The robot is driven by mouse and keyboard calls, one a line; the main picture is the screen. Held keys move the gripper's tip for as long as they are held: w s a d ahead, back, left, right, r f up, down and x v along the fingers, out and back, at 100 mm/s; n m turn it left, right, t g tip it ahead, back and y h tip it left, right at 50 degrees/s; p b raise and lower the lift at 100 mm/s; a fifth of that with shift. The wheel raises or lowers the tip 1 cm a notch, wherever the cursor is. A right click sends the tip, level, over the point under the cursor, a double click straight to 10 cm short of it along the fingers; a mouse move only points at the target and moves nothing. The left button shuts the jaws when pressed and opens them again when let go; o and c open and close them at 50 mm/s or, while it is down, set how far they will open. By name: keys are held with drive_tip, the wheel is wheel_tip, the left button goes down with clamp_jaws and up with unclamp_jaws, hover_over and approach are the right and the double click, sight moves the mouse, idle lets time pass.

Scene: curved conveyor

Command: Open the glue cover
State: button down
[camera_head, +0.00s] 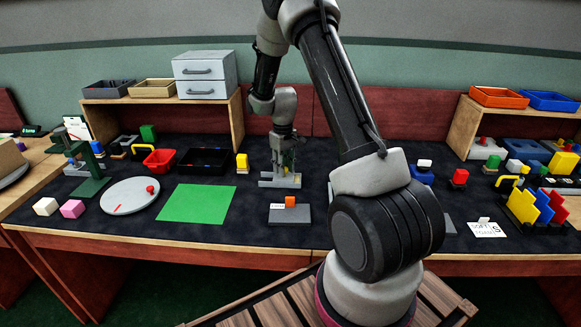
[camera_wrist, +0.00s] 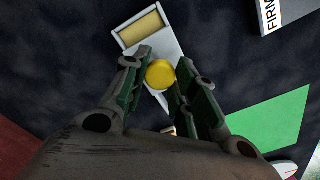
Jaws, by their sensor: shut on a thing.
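A round yellow cap (camera_wrist: 160,74), which looks like the glue cover, sits between my gripper's fingers (camera_wrist: 162,68) in the wrist view. My gripper is shut on it, with one green-padded finger on each side. Under and beside the cap is a pale grey stand (camera_wrist: 166,45) with a yellow rectangular recess at its end. In the head view my gripper (camera_head: 286,166) points down over this grey stand (camera_head: 280,183). The fingers hide the cap there, and the glue body below the cap is hidden.
A green mat (camera_head: 196,204) lies to the left of the stand. A yellow block (camera_head: 242,163) stands close on the left. A black tray (camera_head: 205,160) and wooden shelf are behind.

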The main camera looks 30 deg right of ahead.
drive_tip(key=w+a, duration=0.1)
drive_tip(key=a, duration=0.1)
drive_tip(key=w+a, duration=0.2)
drive_tip(key=shift+a, duration=0.1)
drive_tip(key=c, duration=1.1)
unclamp_jaws()
wheel_tip(320, 180, up, 12)
